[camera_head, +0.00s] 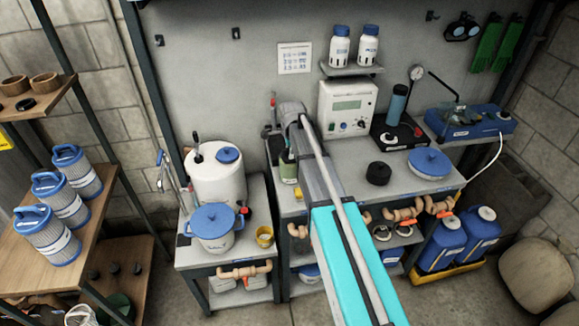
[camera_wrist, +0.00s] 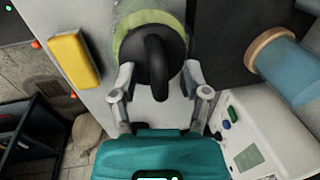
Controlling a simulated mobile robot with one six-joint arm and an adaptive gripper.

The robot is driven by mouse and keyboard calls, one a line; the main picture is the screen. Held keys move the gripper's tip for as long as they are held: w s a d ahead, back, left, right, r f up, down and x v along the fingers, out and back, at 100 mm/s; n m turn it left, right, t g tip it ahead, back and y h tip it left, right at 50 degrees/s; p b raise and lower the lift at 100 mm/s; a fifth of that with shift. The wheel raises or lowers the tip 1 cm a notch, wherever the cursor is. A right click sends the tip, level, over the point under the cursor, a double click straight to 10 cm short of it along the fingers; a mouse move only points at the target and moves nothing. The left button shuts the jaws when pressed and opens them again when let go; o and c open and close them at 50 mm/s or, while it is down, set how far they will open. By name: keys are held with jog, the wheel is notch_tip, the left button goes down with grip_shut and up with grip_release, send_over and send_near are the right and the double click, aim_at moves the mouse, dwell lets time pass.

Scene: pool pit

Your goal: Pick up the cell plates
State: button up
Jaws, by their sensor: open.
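I cannot make out the cell plates for certain in either view. In the wrist view a round black top with a curved black handle (camera_wrist: 157,62) sits at a yellow-green rimmed container (camera_wrist: 140,17). My gripper (camera_wrist: 156,78) is open, with one finger on each side of the black piece. I cannot tell whether the fingers touch it. In the head view a small green container (camera_head: 288,168) stands on the bench's left part, beside my arm. My arm hides much of that spot and the gripper's fingertips.
A white control box (camera_head: 346,108) stands on the grey bench behind my arm; its panel shows in the wrist view (camera_wrist: 252,135). A blue cylinder (camera_wrist: 290,68) and a yellow block (camera_wrist: 75,60) flank the gripper. A white tank (camera_head: 216,175) stands left.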

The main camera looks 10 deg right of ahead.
dwell(0.4)
grip_shut()
jog(key=shift+r, duration=0.2)
dwell(0.3)
notch_tip(320, 180, up, 18)
jog(key=p, duration=1.8)
jog(key=shift+f, duration=0.15)
jog(key=c, duration=0.7)
grip_release()
grip_shut()
